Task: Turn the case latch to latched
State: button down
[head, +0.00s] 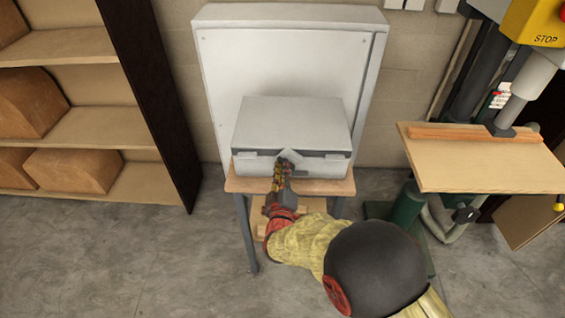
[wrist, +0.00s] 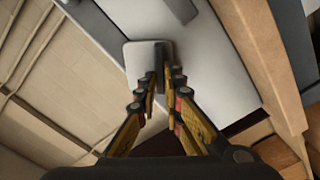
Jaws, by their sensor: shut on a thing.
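The grey case (head: 290,120) stands on a small wooden table with its lid down. The case latch (head: 291,155) is a light plate at the middle of the case's front, and it looks tilted there. In the wrist view the latch plate (wrist: 136,62) has rounded corners and a dark upright bar. My gripper (head: 283,165) reaches the latch from the front. In the wrist view my gripper's fingertips (wrist: 163,84) are closed around the bar. The fingers hide the bar's lower part, and part of the latch is hidden in the head view.
The small table (head: 343,187) has a narrow bare edge before the case. A large grey cabinet (head: 290,55) stands behind. Shelves with brown boxes (head: 75,170) are at left. A drill press with a wooden board (head: 480,165) is at right. Open floor (head: 110,260) lies at front left.

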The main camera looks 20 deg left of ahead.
jog(key=n, duration=0.1)
jog(key=n+p, duration=0.1)
jog(key=n, duration=0.1)
jog(key=shift+d+f+n+p, duration=0.25)
jog(key=shift+f+n+p, duration=0.05)
jog(key=shift+f+n, duration=0.1)
jog(key=shift+w+d+f+n+p, duration=0.15)
jog(key=shift+n+p, duration=0.25)
jog(key=shift+n, duration=0.5)
jog(key=shift+s+d+f+n+p, duration=0.1)
jog(key=shift+d+n+p, duration=0.2)
jog(key=shift+n, duration=0.6)
jog(key=c, duration=1.9)
grip_release()
jog(key=shift+w, duration=0.1)
jog(key=v, duration=1.2)
